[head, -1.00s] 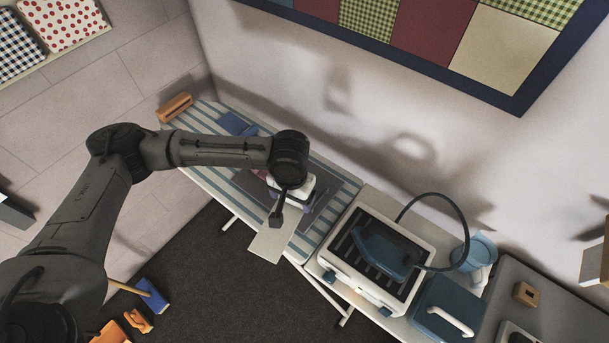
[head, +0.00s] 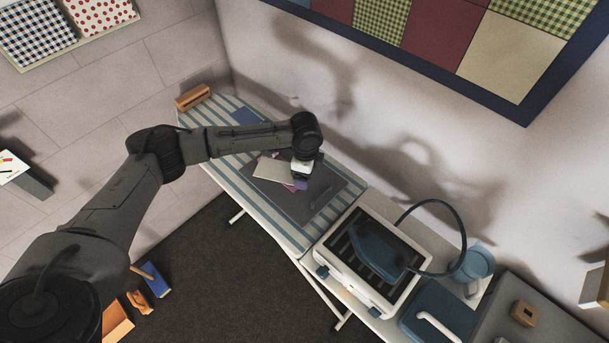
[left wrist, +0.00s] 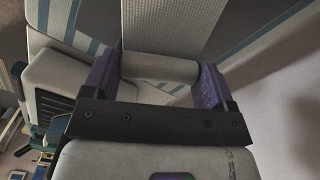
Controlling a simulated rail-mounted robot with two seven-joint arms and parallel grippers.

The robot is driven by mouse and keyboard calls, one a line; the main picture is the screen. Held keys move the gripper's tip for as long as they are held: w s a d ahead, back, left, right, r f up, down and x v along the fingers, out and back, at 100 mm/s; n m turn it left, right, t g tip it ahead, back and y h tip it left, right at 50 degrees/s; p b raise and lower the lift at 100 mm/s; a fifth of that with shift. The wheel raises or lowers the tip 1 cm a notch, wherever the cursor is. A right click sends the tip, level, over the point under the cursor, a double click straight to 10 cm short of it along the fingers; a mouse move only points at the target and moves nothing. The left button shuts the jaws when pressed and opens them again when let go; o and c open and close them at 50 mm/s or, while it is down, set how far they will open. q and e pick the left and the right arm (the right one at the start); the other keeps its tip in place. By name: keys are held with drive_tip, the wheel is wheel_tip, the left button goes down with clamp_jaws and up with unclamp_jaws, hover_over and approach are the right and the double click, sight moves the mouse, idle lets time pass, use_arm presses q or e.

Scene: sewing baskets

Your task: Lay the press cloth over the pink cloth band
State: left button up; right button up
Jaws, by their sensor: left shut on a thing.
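The press cloth (head: 272,171) is a pale beige sheet stretching left from my left gripper (head: 300,182), over the dark grey mat on the ironing board. My left gripper is shut on one edge of it; the left wrist view shows the pale cloth (left wrist: 160,66) between the purple fingers. A little of the pink cloth band (head: 276,155) shows beside the cloth's far edge; the rest is hidden by the cloth and my wrist. I cannot tell whether the cloth touches the band. My right gripper is not in view.
The striped ironing board (head: 262,206) carries the dark mat (head: 330,184), a blue item (head: 246,117) and a wooden block (head: 193,97) at its far left end. A white station with a blue iron (head: 378,248) stands right of the board. The wall rises behind.

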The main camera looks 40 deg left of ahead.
use_arm(q)
drive_tip(key=m, duration=0.4)
drive_tip(key=shift+w+m, duration=0.15)
drive_tip(key=shift+m, duration=0.15)
drive_tip(key=shift+f+m, duration=0.1)
drive_tip(key=shift+m, duration=0.3)
wheel_tip(320, 180, down, 6)
drive_tip(key=b, duration=0.8)
drive_tip(key=shift+d, duration=0.1)
drive_tip(key=shift+f, duration=0.45)
drive_tip(key=o, duration=0.8)
wheel_tip(320, 180, up, 14)
drive_tip(key=shift+f, duration=0.1)
idle(0.4)
idle(0.5)
